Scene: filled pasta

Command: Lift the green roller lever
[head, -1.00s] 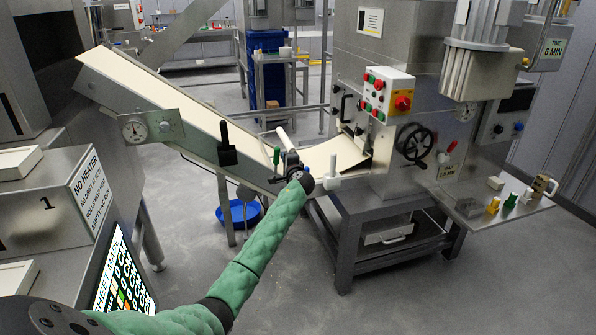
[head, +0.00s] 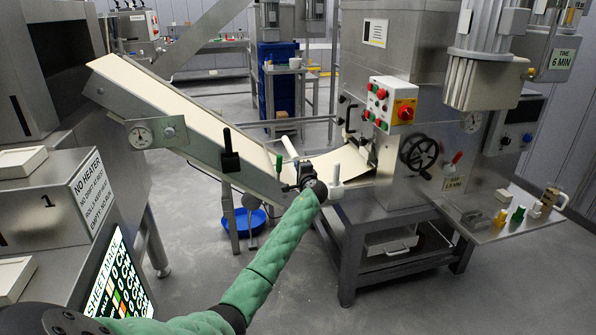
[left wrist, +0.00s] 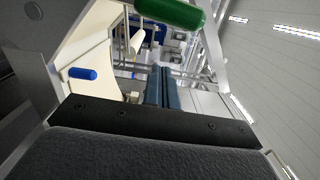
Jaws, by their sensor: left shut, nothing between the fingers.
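The green roller lever (head: 279,163) stands near the lower end of the sloped conveyor in the head view, a small upright green handle. In the left wrist view a green handle (left wrist: 172,12) lies large across the top edge, partly cut off. My left gripper (head: 305,170) is just to the right of the green lever in the head view, at the end of the green-sleeved arm. Its fingers (left wrist: 163,88) are shut and empty in the left wrist view, below the green handle and apart from it in the picture. My right gripper is not in view.
A black-handled lever (head: 230,150) stands left on the conveyor side. A white-handled lever (head: 335,172) stands close right of my gripper. The roller machine (head: 385,60) with its handwheel (head: 418,149) is to the right. A blue bowl (head: 243,220) lies on the floor below.

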